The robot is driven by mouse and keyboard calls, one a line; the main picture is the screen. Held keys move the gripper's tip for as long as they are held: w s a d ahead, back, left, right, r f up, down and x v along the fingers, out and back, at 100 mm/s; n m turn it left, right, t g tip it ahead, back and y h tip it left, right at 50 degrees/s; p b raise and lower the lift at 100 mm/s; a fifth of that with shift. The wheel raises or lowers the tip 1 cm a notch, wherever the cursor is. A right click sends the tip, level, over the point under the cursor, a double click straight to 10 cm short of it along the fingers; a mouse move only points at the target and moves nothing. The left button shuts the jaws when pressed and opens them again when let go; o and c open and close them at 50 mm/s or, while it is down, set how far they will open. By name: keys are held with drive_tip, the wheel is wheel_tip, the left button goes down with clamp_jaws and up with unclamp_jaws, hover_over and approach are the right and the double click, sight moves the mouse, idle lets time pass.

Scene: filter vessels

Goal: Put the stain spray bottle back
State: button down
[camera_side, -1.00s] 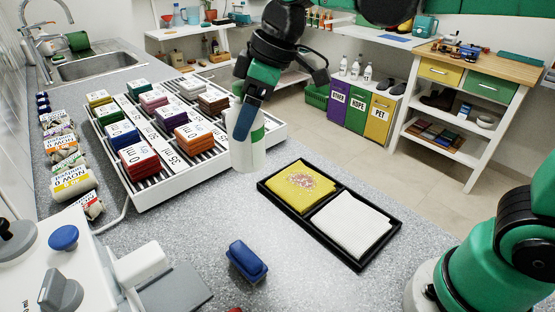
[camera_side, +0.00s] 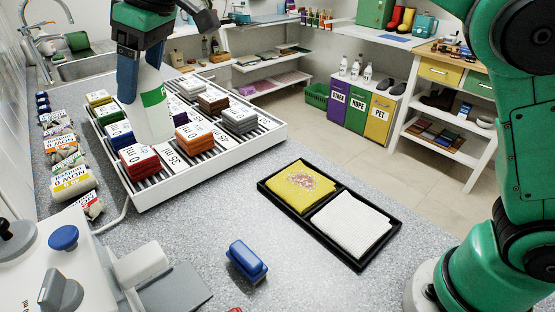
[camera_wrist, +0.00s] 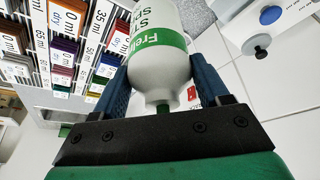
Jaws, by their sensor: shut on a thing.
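The stain spray bottle (camera_side: 150,108) is white with a green label band. My gripper (camera_side: 140,62) is shut on its upper part and holds it upright in the side view, in front of part of the white slatted rack (camera_side: 255,147). Whether its base touches the rack or hangs above it, I cannot tell. In the wrist view the bottle (camera_wrist: 160,55) sits between the two blue fingers of my gripper (camera_wrist: 160,85), with its green label partly readable.
The rack holds rows of coloured blocks, such as a red one (camera_side: 139,161) and an orange one (camera_side: 194,137). A black tray (camera_side: 328,229) with a yellow cloth (camera_side: 300,187) and a white cloth (camera_side: 350,221) lies to the right. A blue brush-like object (camera_side: 246,261) lies in front.

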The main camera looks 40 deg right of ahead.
drive_tip(key=shift+w+a+f, duration=0.2)
drive_tip(key=shift+a+f, duration=0.15)
drive_tip(key=shift+a, duration=0.4)
wheel_tip(320, 180, down, 20)
drive_tip(key=shift+r, duration=0.15)
unclamp_jaws()
drive_tip(key=v, duration=1.1)
drive_tip(key=s+d+f+m+t+h, duration=0.1)
drive_tip(key=s+d+m, duration=0.3)
drive_tip(key=d, duration=0.5)
drive_tip(key=s+d+f+m+t+h, duration=0.2)
drive_tip(key=s+d+m, duration=0.3)
drive_tip(key=d, duration=0.5)
drive_tip(key=s+t, duration=0.1)
drive_tip(key=s, duration=0.1)
drive_tip(key=shift+s, duration=0.25)
